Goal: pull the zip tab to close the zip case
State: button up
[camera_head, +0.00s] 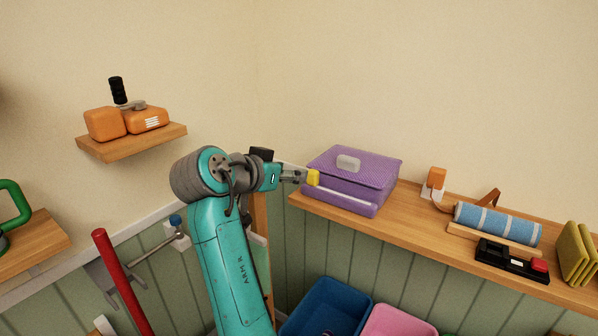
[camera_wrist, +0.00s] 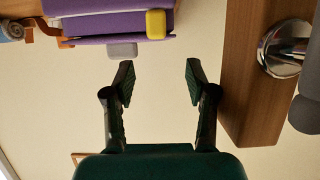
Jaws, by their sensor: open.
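The purple zip case (camera_head: 348,175) lies on the wooden shelf near the wall corner, with a light grey patch (camera_head: 348,162) on its lid. A pale strip (camera_head: 345,197) runs along its front side. The yellow zip tab (camera_head: 313,177) is at the left end of that side. My gripper (camera_head: 298,175) is just left of the tab, partly hidden by my own wrist. In the wrist view, my open gripper (camera_wrist: 158,74) has nothing between its fingers. The yellow tab (camera_wrist: 156,24) is beyond the fingertips, roughly in line with the gap, beside the purple case (camera_wrist: 105,25).
The wooden shelf (camera_head: 420,240) carries an orange item (camera_head: 436,178), a blue roll (camera_head: 497,224) and a black box with a red button (camera_head: 512,260) to the right. Blue (camera_head: 328,306) and pink (camera_head: 395,322) bins stand below. A wooden post (camera_wrist: 255,80) with a chrome fitting (camera_wrist: 287,48) is close on the wrist view's right.

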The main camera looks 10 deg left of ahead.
jog(key=shift+v, duration=1.55)
